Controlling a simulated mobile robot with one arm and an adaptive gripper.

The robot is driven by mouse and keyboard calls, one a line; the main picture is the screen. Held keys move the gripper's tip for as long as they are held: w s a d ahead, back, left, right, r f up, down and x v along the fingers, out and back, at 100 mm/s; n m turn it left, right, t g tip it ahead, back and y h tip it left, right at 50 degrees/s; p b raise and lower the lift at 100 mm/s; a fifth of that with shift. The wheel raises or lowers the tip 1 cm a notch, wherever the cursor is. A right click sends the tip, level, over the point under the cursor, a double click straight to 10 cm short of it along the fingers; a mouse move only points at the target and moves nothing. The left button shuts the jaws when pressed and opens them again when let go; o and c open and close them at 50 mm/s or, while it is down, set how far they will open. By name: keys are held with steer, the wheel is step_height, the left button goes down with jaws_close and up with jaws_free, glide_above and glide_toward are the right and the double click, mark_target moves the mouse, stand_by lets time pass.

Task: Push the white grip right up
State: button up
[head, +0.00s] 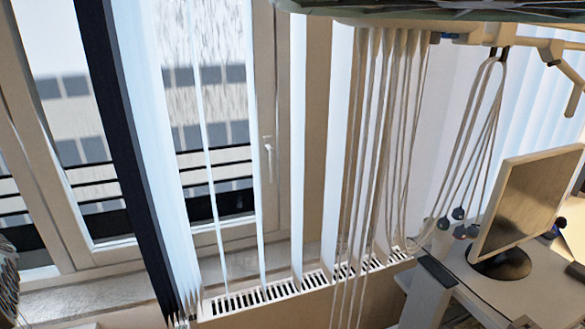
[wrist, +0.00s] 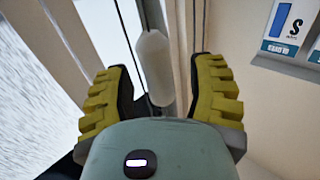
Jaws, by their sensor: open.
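In the wrist view, a white grip (wrist: 153,58), smooth and oblong, sits upright along a grey vertical bar, with a thin dark cord beside it. My gripper (wrist: 160,88) is open, with one yellow, ribbed finger on each side of the grip in the picture. Gaps show between the grip and both fingers. I cannot tell how far in depth the grip reaches between them. Its lower end is close to or behind the gripper's grey-green body. In the head view my fingers do not show, and I cannot make out the same grip for certain.
The head view shows tall windows with a handle (head: 267,158), hanging blind slats and cords (head: 385,130), and a radiator (head: 290,288) below. A monitor (head: 527,205) stands on a desk at right. In the wrist view, a sign (wrist: 290,25) is on the right wall.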

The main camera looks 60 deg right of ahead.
steer(key=shift+a+r, duration=0.15)
steer(key=shift+r, duration=4.8)
